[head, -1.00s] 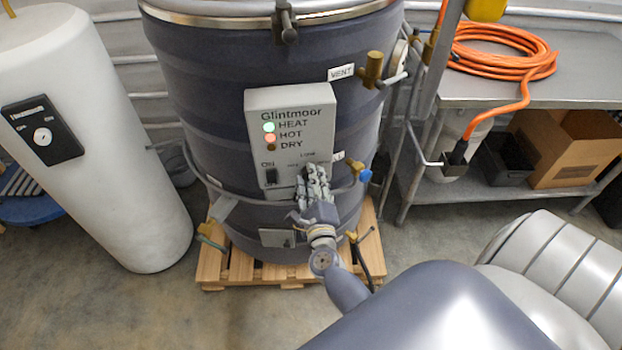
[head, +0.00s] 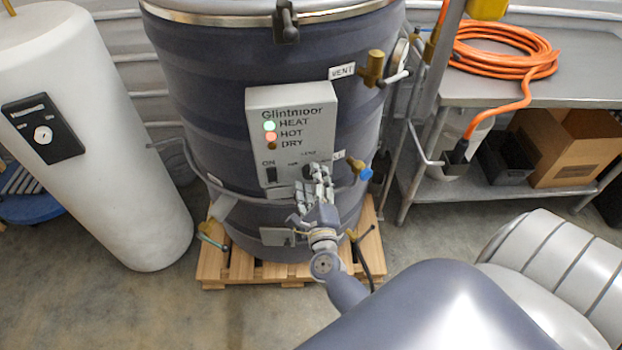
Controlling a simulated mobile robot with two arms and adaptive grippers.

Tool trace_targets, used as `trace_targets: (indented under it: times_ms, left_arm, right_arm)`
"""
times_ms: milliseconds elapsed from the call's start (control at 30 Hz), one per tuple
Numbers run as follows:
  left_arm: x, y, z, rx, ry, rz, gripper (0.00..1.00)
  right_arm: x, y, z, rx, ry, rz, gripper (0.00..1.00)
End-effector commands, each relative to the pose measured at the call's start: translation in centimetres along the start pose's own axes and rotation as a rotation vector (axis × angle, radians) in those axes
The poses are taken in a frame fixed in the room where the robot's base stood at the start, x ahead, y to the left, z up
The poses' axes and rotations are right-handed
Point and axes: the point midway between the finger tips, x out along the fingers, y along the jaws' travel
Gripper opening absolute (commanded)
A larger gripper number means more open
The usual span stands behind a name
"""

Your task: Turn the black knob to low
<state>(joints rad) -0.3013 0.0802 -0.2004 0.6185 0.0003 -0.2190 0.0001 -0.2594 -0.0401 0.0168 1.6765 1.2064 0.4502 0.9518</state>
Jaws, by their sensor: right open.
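The grey control panel (head: 290,112) is on the front of the dark hopper (head: 215,110). The black knob (head: 307,171) is at the panel's lower right. Only its dark left part shows; my right gripper covers the rest, so its pointer setting cannot be read. My right gripper (head: 319,173) is open, with its fingers up at the knob. Whether they touch it, I cannot tell. My left gripper is not in view.
A black rocker switch (head: 271,175) sits left of the knob. A blue-handled valve (head: 365,174) is close on the right. The hopper stands on a wooden pallet (head: 240,270). A white tank (head: 90,140) stands at left, a metal bench (head: 575,85) at right.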

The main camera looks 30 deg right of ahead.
Motion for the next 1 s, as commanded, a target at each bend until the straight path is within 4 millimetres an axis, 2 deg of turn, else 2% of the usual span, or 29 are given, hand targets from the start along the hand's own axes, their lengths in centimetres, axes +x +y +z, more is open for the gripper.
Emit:
trace_targets:
  times_ms: [300,500,700,1000]
  left_arm:
    - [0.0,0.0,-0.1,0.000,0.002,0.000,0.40]
    - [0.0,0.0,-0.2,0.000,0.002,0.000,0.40]
    - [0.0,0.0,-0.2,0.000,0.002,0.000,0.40]
    - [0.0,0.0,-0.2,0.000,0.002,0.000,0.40]
  right_arm:
    - [-6.7,0.1,-0.1,-0.002,0.000,0.005,0.54]
    - [-9.8,0.1,0.0,-0.001,0.000,0.002,0.54]
    - [-10.9,0.0,0.1,-0.001,-0.001,0.000,0.54]
    - [-10.9,0.0,0.1,0.000,-0.001,0.000,0.54]
